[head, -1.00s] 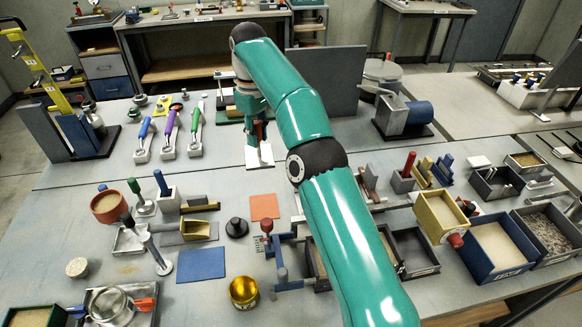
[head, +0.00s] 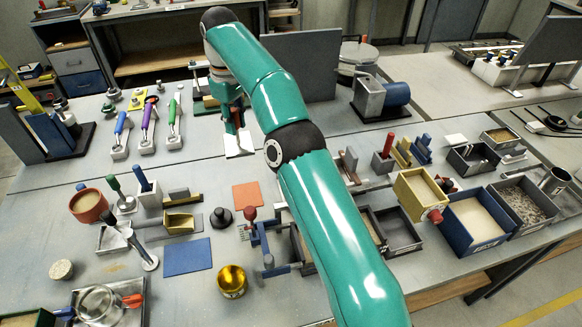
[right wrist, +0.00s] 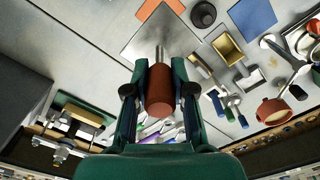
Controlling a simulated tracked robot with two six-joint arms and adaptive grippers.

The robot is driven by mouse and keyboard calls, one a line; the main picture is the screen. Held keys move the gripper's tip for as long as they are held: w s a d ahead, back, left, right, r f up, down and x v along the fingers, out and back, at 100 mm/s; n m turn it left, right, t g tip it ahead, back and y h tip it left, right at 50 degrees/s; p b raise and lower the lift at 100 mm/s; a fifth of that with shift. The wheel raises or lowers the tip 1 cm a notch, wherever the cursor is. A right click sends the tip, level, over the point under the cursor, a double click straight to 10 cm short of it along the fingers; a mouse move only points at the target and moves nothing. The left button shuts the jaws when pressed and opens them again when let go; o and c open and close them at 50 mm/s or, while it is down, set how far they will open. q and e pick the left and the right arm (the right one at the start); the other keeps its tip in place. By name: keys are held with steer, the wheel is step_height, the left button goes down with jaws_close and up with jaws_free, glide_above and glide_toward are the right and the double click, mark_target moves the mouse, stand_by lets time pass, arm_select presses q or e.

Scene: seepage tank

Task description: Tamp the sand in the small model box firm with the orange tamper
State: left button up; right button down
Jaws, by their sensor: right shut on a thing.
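My right gripper (head: 234,122) hangs over the middle of the bench, left of the grey upright panel. It also shows in the right wrist view (right wrist: 160,76), shut on the red-orange handle of the tamper (right wrist: 160,92). The tamper's metal rod and square grey plate (right wrist: 150,36) point away from the fingers. In the head view the plate (head: 239,145) shows below the gripper; whether it touches the bench I cannot tell. A grey sand-filled box (head: 372,222) lies partly behind my right arm; I cannot tell whether it is the small model box. My left gripper is not in view.
A yellow sand box (head: 406,200) and a blue sand box (head: 468,241) stand at the right. An orange square (head: 247,196), a blue mat (head: 187,257) and a brass cup (head: 232,281) lie nearer.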

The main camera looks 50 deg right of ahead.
steer(key=shift+s, duration=0.1)
steer(key=shift+s+d, duration=0.15)
steer(key=s+d+f+b, duration=0.2)
steer(key=s+d+b, duration=0.15)
steer(key=s, duration=0.75)
steer(key=s+a+f+b, duration=0.2)
steer(key=s+f, duration=0.3)
steer(key=s, duration=0.2)
steer(key=s+a+f+b, duration=0.2)
steer(key=s+f, duration=0.3)
steer(key=s, duration=0.3)
steer(key=shift+s+f+b, duration=0.2)
steer(key=shift+f+b, duration=0.05)
steer(key=shift+b, duration=0.6)
steer(key=shift+f, duration=0.1)
steer(key=shift+f+b, duration=1.05)
steer(key=shift+f, duration=0.15)
steer(key=shift+a+f, duration=0.1)
steer(key=shift+f, duration=0.1)
